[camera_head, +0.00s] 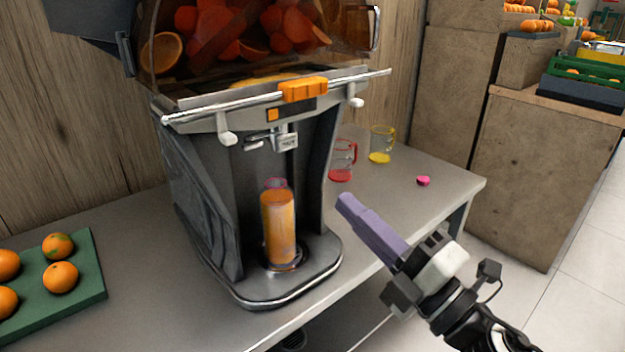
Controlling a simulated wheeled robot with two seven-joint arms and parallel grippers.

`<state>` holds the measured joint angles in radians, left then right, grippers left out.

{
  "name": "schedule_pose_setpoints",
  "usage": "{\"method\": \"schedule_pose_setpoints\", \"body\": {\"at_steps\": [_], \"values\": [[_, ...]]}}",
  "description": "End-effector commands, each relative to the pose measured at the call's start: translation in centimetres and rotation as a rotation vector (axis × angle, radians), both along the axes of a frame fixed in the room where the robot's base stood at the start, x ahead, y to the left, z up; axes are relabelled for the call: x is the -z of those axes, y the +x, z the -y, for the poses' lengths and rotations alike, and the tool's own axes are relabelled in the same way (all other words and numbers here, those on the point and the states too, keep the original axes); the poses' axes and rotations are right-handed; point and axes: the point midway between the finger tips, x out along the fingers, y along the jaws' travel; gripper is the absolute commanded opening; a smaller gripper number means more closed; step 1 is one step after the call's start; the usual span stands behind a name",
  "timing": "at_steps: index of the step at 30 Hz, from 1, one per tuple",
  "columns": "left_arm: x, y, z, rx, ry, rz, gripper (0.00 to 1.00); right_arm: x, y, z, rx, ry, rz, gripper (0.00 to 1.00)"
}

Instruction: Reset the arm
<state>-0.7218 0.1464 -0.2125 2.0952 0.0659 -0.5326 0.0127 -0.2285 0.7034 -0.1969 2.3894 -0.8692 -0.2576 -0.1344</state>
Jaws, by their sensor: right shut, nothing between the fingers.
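My right gripper (345,203) has purple fingers and reaches in from the lower right. It is shut and empty, in front of the table's front edge and right of the juicer. The grey juicer (205,200) stands on the table, with an orange bar handle (303,90) across its front. A bottle of orange juice (278,228) with a pinkish top stands upright on the juicer's base, under the spout (285,138). My gripper is apart from the bottle and the juicer. My left gripper does not show.
A green tray (88,285) with several oranges lies at the left of the grey table (150,240). A red cup (342,165), a yellow cup (381,148) and a pink cap (423,181) sit behind my gripper. Wooden crates (540,165) stand at the right.

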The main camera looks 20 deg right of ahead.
Motion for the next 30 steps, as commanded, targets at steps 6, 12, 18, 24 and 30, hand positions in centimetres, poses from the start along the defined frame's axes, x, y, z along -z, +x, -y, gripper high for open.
{"method": "schedule_pose_setpoints", "body": {"at_steps": [6,12,18,24,30], "values": [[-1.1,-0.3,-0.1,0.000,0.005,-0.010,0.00,2.5,0.7,1.1,0.028,0.122,-0.135,0.00],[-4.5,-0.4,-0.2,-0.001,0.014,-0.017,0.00,14.6,-1.0,2.9,0.168,0.586,-0.626,0.00],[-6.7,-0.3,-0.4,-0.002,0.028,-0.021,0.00,26.1,-8.9,0.4,0.347,1.038,-1.063,0.00],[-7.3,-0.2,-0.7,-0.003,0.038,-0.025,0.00,31.0,-15.0,-2.6,0.460,1.285,-1.279,0.00],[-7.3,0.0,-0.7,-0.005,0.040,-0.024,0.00,32.0,-16.3,-3.3,0.483,1.339,-1.321,0.00]]}}
